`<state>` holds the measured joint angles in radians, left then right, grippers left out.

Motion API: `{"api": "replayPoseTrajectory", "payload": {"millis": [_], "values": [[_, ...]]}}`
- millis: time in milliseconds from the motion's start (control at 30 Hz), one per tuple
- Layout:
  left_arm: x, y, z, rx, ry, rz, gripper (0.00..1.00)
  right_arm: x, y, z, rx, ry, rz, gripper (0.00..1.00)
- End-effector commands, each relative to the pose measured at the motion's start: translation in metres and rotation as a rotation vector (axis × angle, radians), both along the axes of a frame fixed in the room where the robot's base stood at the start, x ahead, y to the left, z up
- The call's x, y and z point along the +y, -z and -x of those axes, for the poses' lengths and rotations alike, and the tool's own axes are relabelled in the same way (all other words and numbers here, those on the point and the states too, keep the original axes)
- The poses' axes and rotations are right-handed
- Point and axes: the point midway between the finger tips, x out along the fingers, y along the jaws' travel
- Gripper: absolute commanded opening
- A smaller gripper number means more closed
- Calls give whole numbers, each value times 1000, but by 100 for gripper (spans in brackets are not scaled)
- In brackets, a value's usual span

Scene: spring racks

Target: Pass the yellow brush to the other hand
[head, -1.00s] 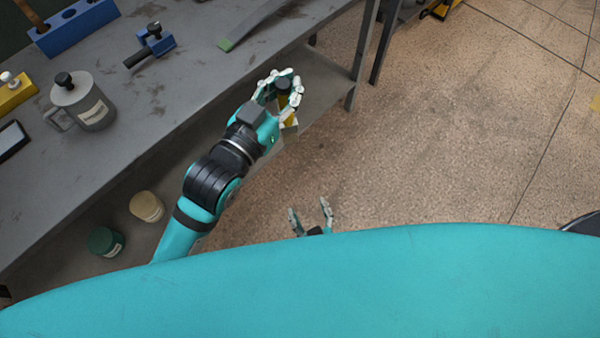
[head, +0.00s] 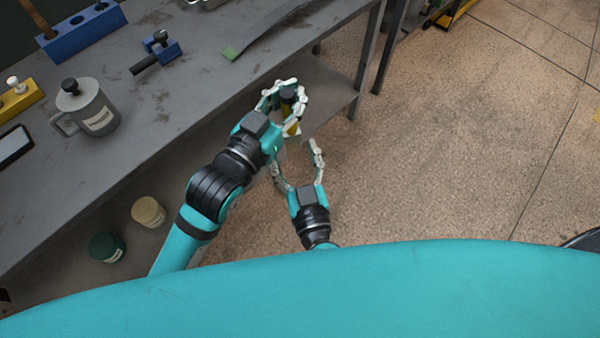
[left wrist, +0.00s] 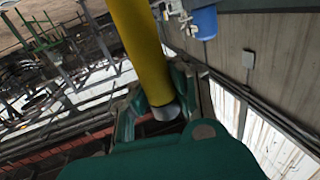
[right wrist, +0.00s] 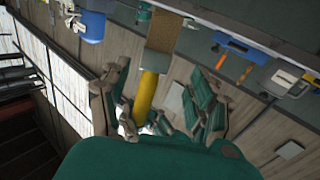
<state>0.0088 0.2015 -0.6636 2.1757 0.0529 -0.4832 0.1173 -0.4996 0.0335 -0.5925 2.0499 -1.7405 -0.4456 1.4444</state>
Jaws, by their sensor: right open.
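The yellow brush is held in my left gripper (head: 285,98). In the head view its yellow part (head: 291,128) shows below the fingers, with a dark end above. In the left wrist view the thick yellow handle (left wrist: 143,48) runs between the left fingers to a grey end. My right gripper (head: 295,160) is open just below the left one, its fingers pointing up toward the brush. In the right wrist view the yellow handle (right wrist: 147,92) and a broad brown end lie in line between the open right fingers (right wrist: 157,80). Contact with them cannot be told.
The grey workbench (head: 190,85) fills the left, holding a grey mug (head: 97,115), a blue holed block (head: 85,32) and a blue clamp (head: 160,50). Two jars, cream (head: 148,212) and green (head: 106,247), stand below it.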

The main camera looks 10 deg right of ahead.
Motion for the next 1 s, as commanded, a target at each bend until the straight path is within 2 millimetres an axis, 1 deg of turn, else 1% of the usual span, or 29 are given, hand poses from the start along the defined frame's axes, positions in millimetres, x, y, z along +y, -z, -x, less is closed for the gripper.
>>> {"api": "replayPoseTrajectory", "payload": {"millis": [33,100,200,300,467,700,767,1000], "values": [[0,0,0,-1,0,1,0,1,0,-10,-1,3,-1,62],[0,0,0,-1,0,1,0,2,-1,-22,-2,2,-2,62],[0,0,0,-1,0,1,0,4,0,-36,-1,1,-1,62],[0,0,0,-1,0,1,0,4,0,-45,1,1,1,62],[0,0,0,-1,0,1,0,5,0,-51,1,-2,0,62],[0,0,0,-1,0,1,0,5,1,-52,1,-2,1,62],[0,0,0,-1,0,1,0,5,1,-52,1,-2,1,56],[0,-1,0,0,1,1,0,6,1,-51,1,-3,1,25]]}}
